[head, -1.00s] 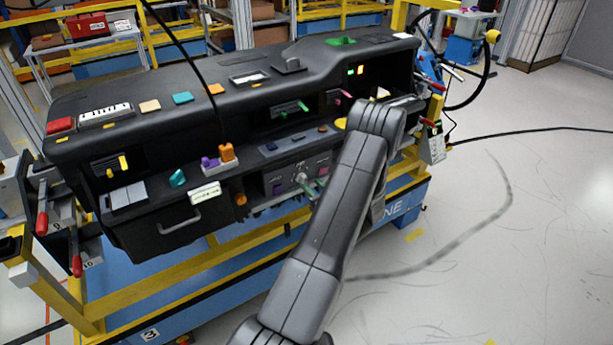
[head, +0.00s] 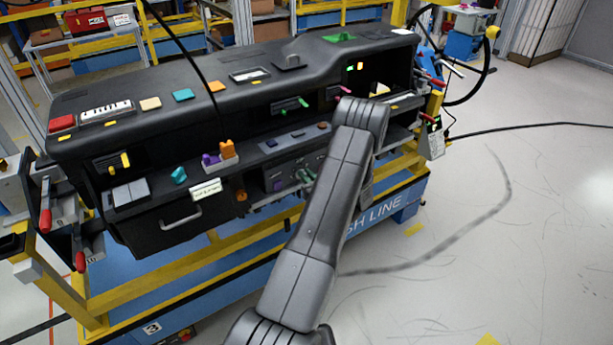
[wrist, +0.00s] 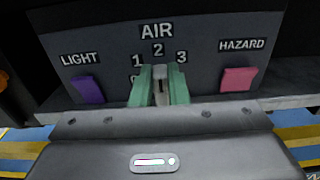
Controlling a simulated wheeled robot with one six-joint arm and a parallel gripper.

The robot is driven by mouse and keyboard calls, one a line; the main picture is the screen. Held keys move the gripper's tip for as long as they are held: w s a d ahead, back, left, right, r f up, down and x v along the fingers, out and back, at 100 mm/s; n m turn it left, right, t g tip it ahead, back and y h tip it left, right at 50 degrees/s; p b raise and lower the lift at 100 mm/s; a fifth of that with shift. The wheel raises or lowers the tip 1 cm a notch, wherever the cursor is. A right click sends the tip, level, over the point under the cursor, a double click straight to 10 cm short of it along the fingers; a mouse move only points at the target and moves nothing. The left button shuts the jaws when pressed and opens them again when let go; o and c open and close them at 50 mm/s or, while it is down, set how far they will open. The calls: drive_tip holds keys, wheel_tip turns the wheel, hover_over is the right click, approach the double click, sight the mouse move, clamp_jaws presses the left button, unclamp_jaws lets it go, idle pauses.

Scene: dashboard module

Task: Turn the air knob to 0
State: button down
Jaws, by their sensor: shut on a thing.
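The grey air knob (wrist: 161,88) sits on a dark panel under the word AIR, with 1, 2 and 3 printed around its top. A 0 is partly hidden beside the left finger. A dark line on the knob points up towards 2. My gripper (wrist: 160,90) has green fingers on either side of the knob, shut on it. In the head view my gripper (head: 306,175) is at the lower panel, and its fingers cover most of the knob.
A purple LIGHT button (wrist: 87,89) is left of the knob and a pink HAZARD button (wrist: 238,80) is right of it. A ledge (wrist: 215,101) runs just below. The dashboard (head: 225,100) has several other controls. Open floor (head: 480,240) lies to the right.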

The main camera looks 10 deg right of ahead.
drive_tip(key=shift+a+f+n+b, duration=0.15)
drive_tip(key=shift+n+b, duration=0.15)
drive_tip(key=shift+b, duration=0.7)
drive_tip(key=n+b, duration=0.4)
drive_tip(key=b, duration=0.6)
drive_tip(key=a+f+n+b, duration=0.1)
drive_tip(key=n+b, duration=0.4)
drive_tip(key=b, duration=0.6)
drive_tip(key=n+b, duration=0.4)
drive_tip(key=b, duration=0.7)
drive_tip(key=shift+s+a+f+n, duration=0.25)
drive_tip(key=shift+n, duration=0.15)
drive_tip(key=n+b, duration=0.2)
drive_tip(key=b, duration=0.4)
drive_tip(key=shift+n, duration=0.4)
drive_tip(key=shift+b, duration=0.35)
drive_tip(key=shift+r+n+b, duration=0.25)
drive_tip(key=shift+n+b, duration=0.25)
drive_tip(key=c, duration=1.4)
unclamp_jaws()
drive_tip(key=shift+f, duration=0.15)
